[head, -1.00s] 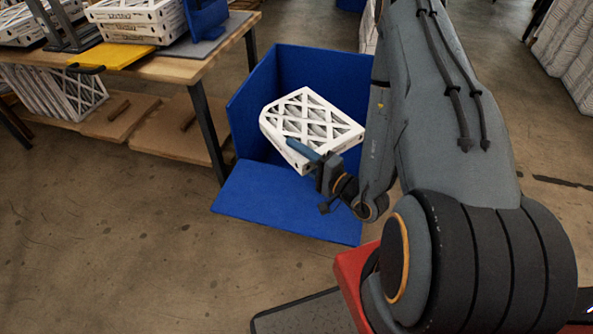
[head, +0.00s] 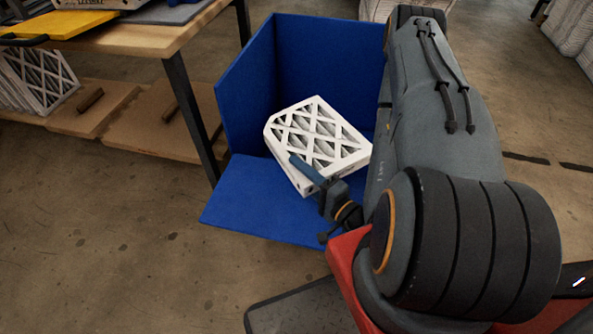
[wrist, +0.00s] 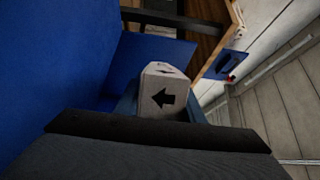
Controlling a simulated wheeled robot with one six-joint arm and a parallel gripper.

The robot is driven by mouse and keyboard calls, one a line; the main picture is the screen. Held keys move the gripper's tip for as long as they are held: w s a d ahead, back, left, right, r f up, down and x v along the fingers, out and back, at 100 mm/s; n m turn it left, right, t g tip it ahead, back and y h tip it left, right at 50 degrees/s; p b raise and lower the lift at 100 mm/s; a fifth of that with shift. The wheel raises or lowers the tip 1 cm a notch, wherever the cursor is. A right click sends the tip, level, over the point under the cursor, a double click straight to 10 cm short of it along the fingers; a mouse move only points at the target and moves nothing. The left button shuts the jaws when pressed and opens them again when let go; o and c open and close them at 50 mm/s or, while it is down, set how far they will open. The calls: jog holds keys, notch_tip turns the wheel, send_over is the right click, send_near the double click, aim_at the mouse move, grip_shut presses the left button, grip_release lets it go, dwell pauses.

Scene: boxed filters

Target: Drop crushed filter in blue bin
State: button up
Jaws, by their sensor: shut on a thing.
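The crushed filter (head: 322,143) is a white frame with a lattice face and one cut-in corner at its left. My gripper (head: 310,174) is shut on its near edge and holds it tilted in the mouth of the blue bin (head: 248,85). In the wrist view the filter's white edge with a black arrow (wrist: 163,98) sits between my fingers. Blue bin wall (wrist: 60,70) fills the left of that view. Whether the filter touches the bin floor is hidden.
A wooden table (head: 150,38) with a yellow-topped item (head: 60,24) stands at the left. Its lower shelf holds white filters (head: 38,80). More stacked white filters (head: 582,30) stand at the far right. The concrete floor at front left is clear.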

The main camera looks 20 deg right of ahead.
jog(key=w+d+f+b, duration=0.2)
jog(key=w+d+b, duration=0.3)
jog(key=w+d, duration=0.3)
jog(key=w+d+f+b, duration=0.2)
jog(key=w+d+b, duration=0.4)
jog(key=w, duration=1)
jog(key=d, duration=0.2)
jog(key=shift+w+d+f, duration=0.15)
jog(key=shift+d+f, duration=0.15)
jog(key=shift+f, duration=0.1)
